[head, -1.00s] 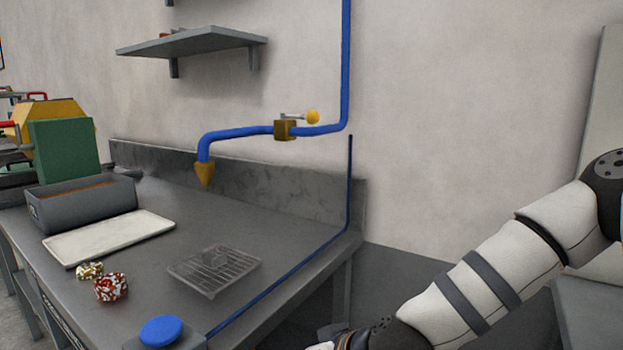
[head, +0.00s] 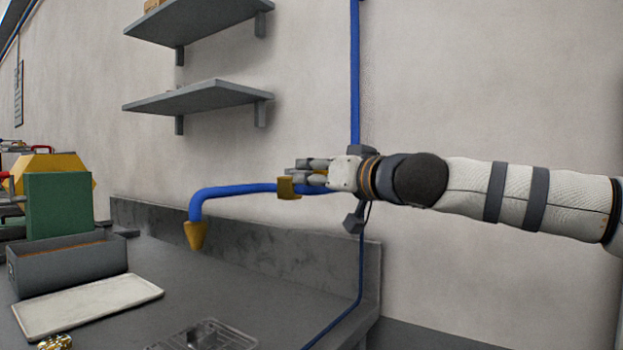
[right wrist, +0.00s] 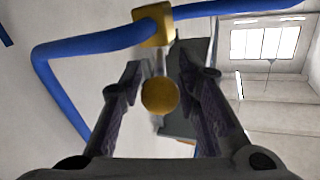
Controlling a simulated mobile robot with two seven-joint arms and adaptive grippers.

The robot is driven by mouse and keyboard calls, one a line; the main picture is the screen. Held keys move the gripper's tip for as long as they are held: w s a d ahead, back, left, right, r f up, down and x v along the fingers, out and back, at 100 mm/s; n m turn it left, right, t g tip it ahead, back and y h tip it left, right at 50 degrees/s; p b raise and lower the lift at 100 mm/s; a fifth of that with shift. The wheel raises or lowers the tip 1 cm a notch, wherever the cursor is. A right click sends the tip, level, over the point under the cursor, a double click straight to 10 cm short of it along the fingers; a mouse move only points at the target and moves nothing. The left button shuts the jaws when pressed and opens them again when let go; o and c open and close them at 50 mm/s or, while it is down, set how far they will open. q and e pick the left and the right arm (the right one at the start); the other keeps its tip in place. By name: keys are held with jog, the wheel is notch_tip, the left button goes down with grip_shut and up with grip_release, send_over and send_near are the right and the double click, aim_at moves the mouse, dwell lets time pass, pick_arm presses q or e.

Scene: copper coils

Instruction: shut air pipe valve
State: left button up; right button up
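The blue air pipe (head: 237,190) runs down the wall, bends left and ends in a brass nozzle (head: 195,235) above the bench. A brass valve body (head: 288,187) sits on its horizontal stretch. My right gripper (head: 308,170) is at the valve and hides its handle in the head view. In the right wrist view, the yellow handle knob (right wrist: 159,96) lies between the fingers of the open right gripper (right wrist: 160,75), with gaps on both sides. The brass valve body (right wrist: 152,25) is just beyond the fingertips there. My left gripper is not in view.
Two wall shelves (head: 195,97) are above the pipe. The grey bench (head: 255,290) below holds a grey bin (head: 70,270), a white tray (head: 85,303), a green block (head: 58,205) and a wire rack (head: 205,336). The wall lies close behind the pipe.

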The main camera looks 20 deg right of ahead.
jog(key=shift+w+a+r, duration=0.1)
jog(key=shift+w+a, duration=0.1)
jog(key=shift+w, duration=0.35)
grip_shut()
jog(key=shift+w, duration=0.1)
